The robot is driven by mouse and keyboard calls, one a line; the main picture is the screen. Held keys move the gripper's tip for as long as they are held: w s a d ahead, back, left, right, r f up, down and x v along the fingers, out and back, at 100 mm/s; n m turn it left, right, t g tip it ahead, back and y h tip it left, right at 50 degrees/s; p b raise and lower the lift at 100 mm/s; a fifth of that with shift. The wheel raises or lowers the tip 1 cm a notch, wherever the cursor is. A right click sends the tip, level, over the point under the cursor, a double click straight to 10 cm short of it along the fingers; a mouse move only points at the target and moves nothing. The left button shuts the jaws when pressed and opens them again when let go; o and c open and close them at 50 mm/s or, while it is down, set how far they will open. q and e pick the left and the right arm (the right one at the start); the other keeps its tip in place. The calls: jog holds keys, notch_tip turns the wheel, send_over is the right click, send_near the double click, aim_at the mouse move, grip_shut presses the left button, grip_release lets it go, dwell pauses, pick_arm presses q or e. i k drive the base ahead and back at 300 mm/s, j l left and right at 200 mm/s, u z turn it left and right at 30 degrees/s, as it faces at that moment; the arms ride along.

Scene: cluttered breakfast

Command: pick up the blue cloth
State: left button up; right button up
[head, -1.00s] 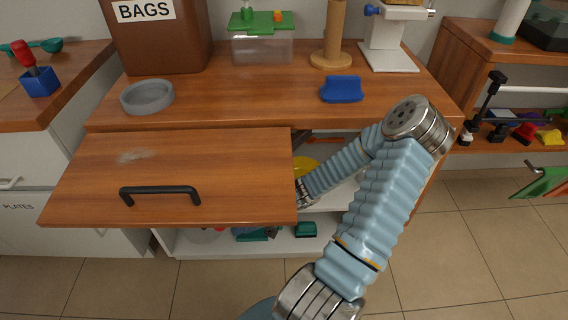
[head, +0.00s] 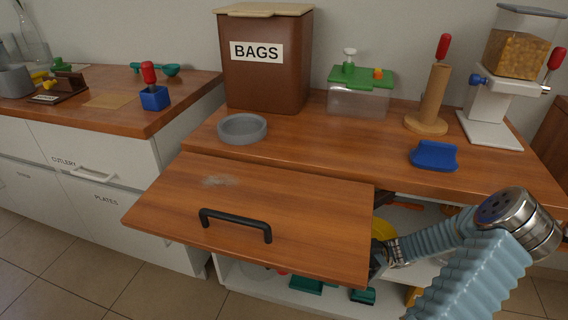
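A blue piece with a curved, folded-looking shape (head: 434,156) lies on the wooden counter at the right; it is the only thing in view that could be the blue cloth. My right arm comes in from the lower right. Its gripper (head: 382,258) is low, at the right edge of the tilted wooden door panel, in front of the open cupboard and well below the blue piece. The panel partly hides the fingers, so their opening does not show. My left gripper is not in view.
The wooden panel (head: 270,205) with a black handle juts out below the counter. A grey bowl (head: 242,128), brown bags bin (head: 263,65), green-lidded box (head: 358,97), paper-roll stand (head: 432,100) and cereal dispenser (head: 492,105) stand on the counter. The counter between bowl and blue piece is clear.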

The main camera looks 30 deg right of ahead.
aim_at(438, 155)
jog(key=k, duration=1)
